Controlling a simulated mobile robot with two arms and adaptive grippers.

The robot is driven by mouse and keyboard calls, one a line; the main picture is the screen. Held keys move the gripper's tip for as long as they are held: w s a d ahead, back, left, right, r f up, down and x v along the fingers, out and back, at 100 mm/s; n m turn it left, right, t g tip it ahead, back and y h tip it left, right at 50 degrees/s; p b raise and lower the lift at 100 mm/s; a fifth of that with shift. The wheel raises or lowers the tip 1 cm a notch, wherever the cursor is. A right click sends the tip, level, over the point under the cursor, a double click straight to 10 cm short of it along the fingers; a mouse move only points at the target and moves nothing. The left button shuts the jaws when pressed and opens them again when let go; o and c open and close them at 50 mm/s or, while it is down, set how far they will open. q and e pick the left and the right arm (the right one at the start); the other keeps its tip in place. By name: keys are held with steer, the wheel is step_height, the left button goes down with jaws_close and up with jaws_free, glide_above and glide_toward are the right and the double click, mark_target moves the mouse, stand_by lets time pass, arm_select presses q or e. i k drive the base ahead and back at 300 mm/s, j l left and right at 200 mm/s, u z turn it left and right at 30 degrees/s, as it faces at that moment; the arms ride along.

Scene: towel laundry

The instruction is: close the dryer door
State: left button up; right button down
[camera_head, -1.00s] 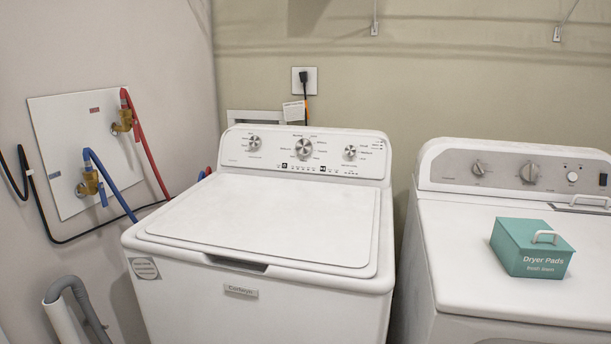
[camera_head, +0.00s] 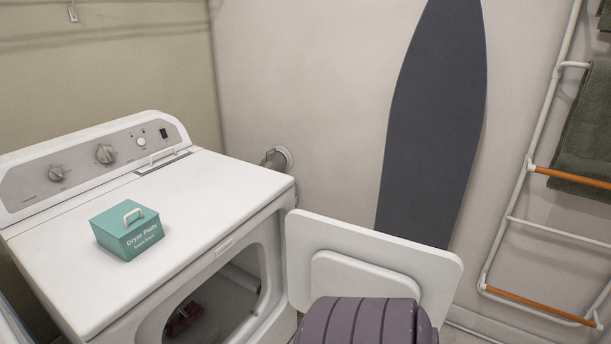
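The dryer (camera_head: 200,205) is white and stands at the left in the head view. Its round front opening (camera_head: 225,300) is uncovered. The dryer door (camera_head: 425,266) is a white panel with a raised inner part, swung wide open to the right of the opening. Its left edge is by the dryer's front right corner. A dark reddish item (camera_head: 183,318) lies inside the drum; I cannot tell what it is. Neither of my grippers is in view.
A ribbed purple-grey object (camera_head: 362,322) at the bottom centre hides the door's lower part. A teal dryer pads box (camera_head: 127,228) sits on the dryer. A dark ironing board (camera_head: 432,130) leans on the wall. A white rack (camera_head: 520,190) with a green towel (camera_head: 588,130) stands right.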

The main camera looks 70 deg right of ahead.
mark_target(326, 256)
steer(key=k+l, duration=0.2)
steer(key=l, duration=0.2)
steer(key=k+l, duration=0.15)
steer(key=l, duration=0.25)
steer(key=k+l, duration=0.2)
steer(key=l, duration=0.2)
steer(key=k+l, duration=0.15)
steer(key=l, duration=0.25)
steer(key=k+l, duration=0.2)
steer(key=l, duration=0.2)
steer(key=k+l, duration=0.2)
steer(key=l, duration=0.2)
